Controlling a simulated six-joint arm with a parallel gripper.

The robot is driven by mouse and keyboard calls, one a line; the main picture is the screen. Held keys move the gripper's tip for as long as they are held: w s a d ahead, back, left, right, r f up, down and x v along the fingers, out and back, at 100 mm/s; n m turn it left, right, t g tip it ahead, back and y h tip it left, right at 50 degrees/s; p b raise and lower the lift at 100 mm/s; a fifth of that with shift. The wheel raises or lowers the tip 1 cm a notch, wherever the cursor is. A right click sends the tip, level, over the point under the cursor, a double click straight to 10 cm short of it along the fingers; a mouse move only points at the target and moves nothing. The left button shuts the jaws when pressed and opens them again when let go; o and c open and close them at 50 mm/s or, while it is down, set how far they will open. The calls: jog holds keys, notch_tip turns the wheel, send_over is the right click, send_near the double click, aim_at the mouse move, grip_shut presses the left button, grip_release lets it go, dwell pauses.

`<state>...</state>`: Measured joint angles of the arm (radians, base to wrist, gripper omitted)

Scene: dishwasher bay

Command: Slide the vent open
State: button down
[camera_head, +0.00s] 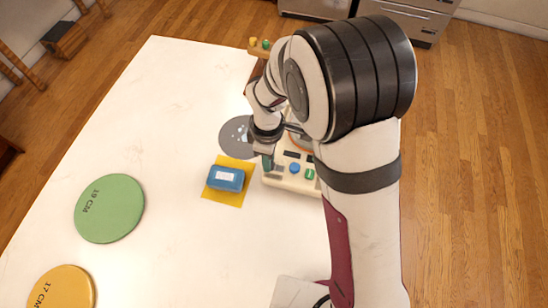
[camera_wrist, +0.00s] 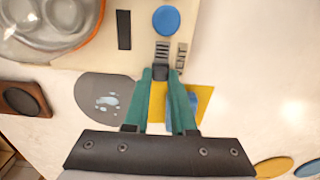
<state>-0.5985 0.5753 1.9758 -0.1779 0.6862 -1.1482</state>
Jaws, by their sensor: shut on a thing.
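The cream dishwasher-like machine (camera_head: 283,182) stands on the white table, partly hidden behind my arm; it also shows along the top of the wrist view (camera_wrist: 95,58). In the wrist view, a slotted vent (camera_wrist: 162,49) sits below the blue round button (camera_wrist: 166,19), with a second small slotted part (camera_wrist: 182,55) to its right. A dark slider tab (camera_wrist: 161,67) lies at the lower end of the vent. My gripper (camera_wrist: 160,76) has its green fingers closed around this tab at the machine's edge. The fingers hide part of the tab. In the head view my gripper (camera_head: 267,160) is small and partly hidden.
A blue sponge-like block (camera_head: 226,178) lies on a yellow cloth (camera_head: 222,197) beside the machine. A grey round mat (camera_head: 232,138) is behind it. Green (camera_head: 109,208) and yellow (camera_head: 63,291) discs lie left. Much of the table's left side is clear.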

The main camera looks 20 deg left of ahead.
jog(key=c, duration=0.7)
grip_release()
notch_tip(320, 180, up, 16)
jog(key=shift+f, duration=0.1)
jog(key=s+d+r+m, duration=0.3)
jog(key=s+d+m, duration=0.3)
jog(key=d+m, duration=0.45)
jog(key=s+d+m, duration=0.2)
jog(key=s+m, duration=0.2)
jog(key=s+d+f+m+y, duration=0.1)
jog(key=s+d+m, duration=0.1)
jog(key=s+m, duration=0.1)
jog(key=s+d+f+m, duration=0.1)
jog(key=s+d+m, duration=0.2)
jog(key=m, duration=0.3)
jog(key=shift+s+f+y, duration=0.2)
jog(key=shift+s+y, duration=0.2)
jog(key=shift+s, duration=0.45)
